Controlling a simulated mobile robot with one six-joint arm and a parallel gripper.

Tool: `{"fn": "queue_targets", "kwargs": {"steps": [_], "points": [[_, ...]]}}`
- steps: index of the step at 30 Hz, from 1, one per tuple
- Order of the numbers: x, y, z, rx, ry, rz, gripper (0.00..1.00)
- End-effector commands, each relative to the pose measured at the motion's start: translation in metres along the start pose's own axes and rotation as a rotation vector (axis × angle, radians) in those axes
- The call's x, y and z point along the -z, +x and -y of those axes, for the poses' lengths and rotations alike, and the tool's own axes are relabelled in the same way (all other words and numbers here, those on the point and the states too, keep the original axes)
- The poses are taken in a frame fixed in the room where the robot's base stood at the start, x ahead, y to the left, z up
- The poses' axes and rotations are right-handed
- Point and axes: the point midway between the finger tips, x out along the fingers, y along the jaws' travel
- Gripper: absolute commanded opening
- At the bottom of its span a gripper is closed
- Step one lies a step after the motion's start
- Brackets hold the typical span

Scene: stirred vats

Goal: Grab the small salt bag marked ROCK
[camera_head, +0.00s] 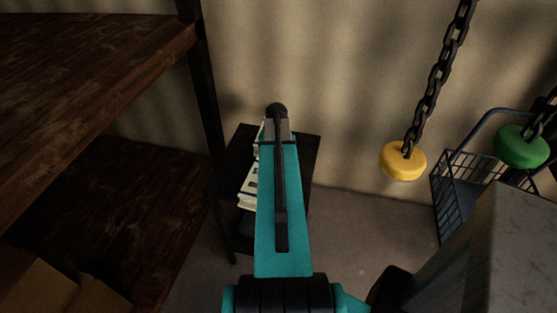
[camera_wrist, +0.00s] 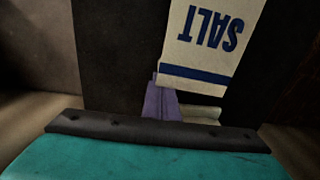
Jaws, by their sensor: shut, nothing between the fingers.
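A pale bag (camera_wrist: 208,45) with a blue band and the word SALT, upside down in the picture, shows in the wrist view. The word ROCK cannot be read in either view. My gripper (camera_wrist: 160,85) shows there as narrow purple fingers, shut and empty, just below the bag's banded edge; whether they touch it I cannot tell. A pale object lies beside the fingers, partly hidden. In the head view, pale bags (camera_head: 247,192) with dark print lie on a small dark stand (camera_head: 308,147), mostly hidden behind my teal arm. The gripper is hidden there.
A large wooden shelf (camera_head: 70,60) fills the left. A yellow disc (camera_head: 403,160) and a green disc (camera_head: 521,147) hang on chains at the right. A wire basket (camera_head: 447,200) and a grey block (camera_head: 505,250) are at the lower right. Bare floor (camera_head: 350,225) lies right of the stand.

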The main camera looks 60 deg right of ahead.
Motion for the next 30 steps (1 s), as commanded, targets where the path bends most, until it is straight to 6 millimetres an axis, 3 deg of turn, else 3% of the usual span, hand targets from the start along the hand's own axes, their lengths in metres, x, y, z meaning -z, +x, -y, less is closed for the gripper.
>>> {"fn": "queue_targets", "kwargs": {"steps": [3,9,21,30], "points": [[-0.012,0.000,0.000,0.000,-0.001,0.002,0.00],[-0.016,0.000,0.000,0.000,0.000,0.002,0.00],[-0.015,0.000,0.000,0.000,0.000,0.001,0.00],[0.001,0.000,-0.001,0.000,0.000,0.001,0.00]]}}
